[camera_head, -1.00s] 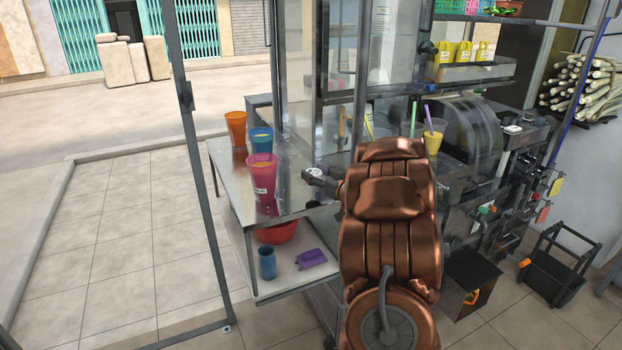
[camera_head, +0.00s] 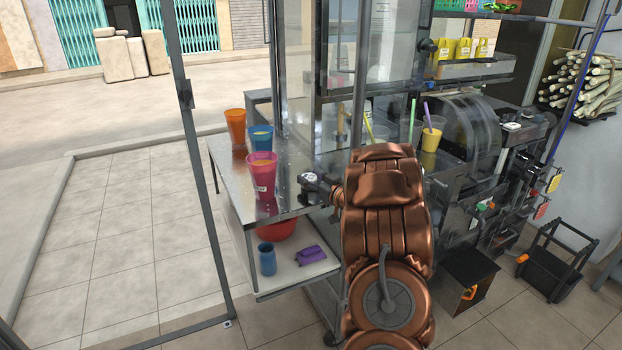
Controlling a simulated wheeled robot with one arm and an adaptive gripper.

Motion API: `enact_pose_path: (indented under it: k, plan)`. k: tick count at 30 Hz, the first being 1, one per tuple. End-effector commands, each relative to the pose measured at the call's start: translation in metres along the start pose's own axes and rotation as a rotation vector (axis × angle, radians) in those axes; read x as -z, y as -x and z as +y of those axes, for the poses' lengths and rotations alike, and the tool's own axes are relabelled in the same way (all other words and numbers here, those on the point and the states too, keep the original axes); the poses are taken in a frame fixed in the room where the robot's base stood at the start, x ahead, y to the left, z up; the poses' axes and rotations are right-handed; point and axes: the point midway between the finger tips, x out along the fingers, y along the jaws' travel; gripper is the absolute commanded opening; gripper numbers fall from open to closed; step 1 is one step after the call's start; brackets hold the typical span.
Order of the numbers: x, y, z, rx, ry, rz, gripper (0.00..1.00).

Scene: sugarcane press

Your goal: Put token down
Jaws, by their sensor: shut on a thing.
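My gripper (camera_head: 308,185) is at the end of my copper-coloured arm, over the right part of the metal counter (camera_head: 226,160). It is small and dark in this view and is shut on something. A small pale round piece (camera_head: 309,177) shows at the gripper; it may be the token, but it is too small to be sure. I cannot tell whether the gripper or the piece touches the counter top. My arm hides part of the counter and the press behind it.
A pink cup (camera_head: 262,176), a blue cup (camera_head: 261,138) and an orange cup (camera_head: 236,127) stand left of my gripper. A lower shelf holds a red bowl (camera_head: 276,229), a blue cup (camera_head: 267,259) and a purple item (camera_head: 311,255). A glass-and-metal frame rises behind. The counter's front left is bare.

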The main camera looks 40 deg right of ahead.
Motion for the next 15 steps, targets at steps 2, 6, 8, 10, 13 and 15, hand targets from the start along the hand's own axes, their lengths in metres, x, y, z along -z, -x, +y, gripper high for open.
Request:
enact_pose_path:
  k: [2,6,8,10,13,15]
  plan:
    - [-0.0017,-0.0001,0.0,0.0,0.0,0.0,0.19]
    - [-0.003,-0.0002,-0.0001,0.0,0.0,0.0,0.57]
    - [-0.0028,-0.0002,-0.0001,0.0,0.0,0.0,0.61]
    - [-0.0028,-0.0002,-0.0001,0.0,0.0,0.0,0.61]
    - [-0.0028,-0.0002,-0.0002,0.001,0.0,0.0,0.61]
    - [-0.0027,-0.0002,-0.0002,0.001,0.0,0.0,0.61]
